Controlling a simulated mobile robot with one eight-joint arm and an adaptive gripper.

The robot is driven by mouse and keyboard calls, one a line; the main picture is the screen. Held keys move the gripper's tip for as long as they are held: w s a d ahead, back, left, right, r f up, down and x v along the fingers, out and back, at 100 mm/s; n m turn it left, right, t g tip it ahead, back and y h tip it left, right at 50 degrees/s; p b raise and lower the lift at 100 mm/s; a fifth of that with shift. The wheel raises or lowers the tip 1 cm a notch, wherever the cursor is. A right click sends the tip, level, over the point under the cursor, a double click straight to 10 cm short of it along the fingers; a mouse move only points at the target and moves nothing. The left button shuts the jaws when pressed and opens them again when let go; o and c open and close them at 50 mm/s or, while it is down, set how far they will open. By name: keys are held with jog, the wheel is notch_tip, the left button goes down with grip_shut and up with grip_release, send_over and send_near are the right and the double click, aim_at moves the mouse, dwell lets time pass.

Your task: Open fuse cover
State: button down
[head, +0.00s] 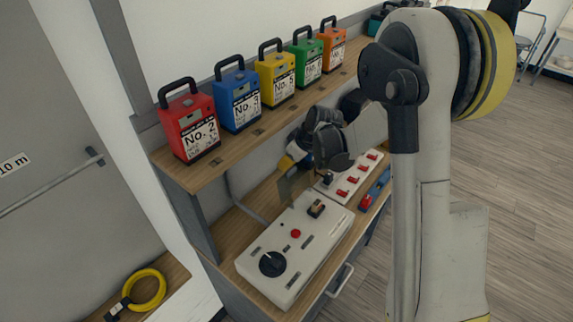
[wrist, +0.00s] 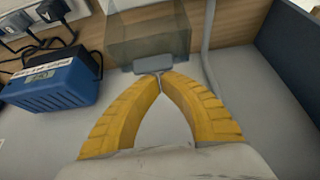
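The fuse cover (wrist: 150,35) is a see-through smoky flap with a grey tab (wrist: 152,64) at its near edge in the wrist view. In the head view the cover (head: 288,189) stands tilted up at the back edge of the white control box (head: 325,238). My gripper (wrist: 160,77) has its two yellow fingers drawn together at the tips, right at the grey tab, seemingly pinching its thin edge. In the head view my gripper (head: 286,163) is just above the cover, largely hidden by my wrist.
The box carries a black knob (head: 272,264), a red button (head: 295,233) and a small switch (head: 316,208). A white power strip (head: 353,175) lies behind it. A shelf (head: 240,143) above holds several coloured cases. A blue unit (wrist: 52,80) is left of my fingers.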

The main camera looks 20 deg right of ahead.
jog(key=shift+s+d, duration=0.15)
jog(key=s+d+b, duration=0.1)
jog(key=s+d+r+t+y+b, duration=0.1)
jog(key=s+t+b, duration=0.1)
jog(key=s, duration=0.1)
jog(key=shift+d+r+y, duration=0.3)
jog(key=shift+d+r, duration=0.05)
jog(key=shift+d, duration=0.05)
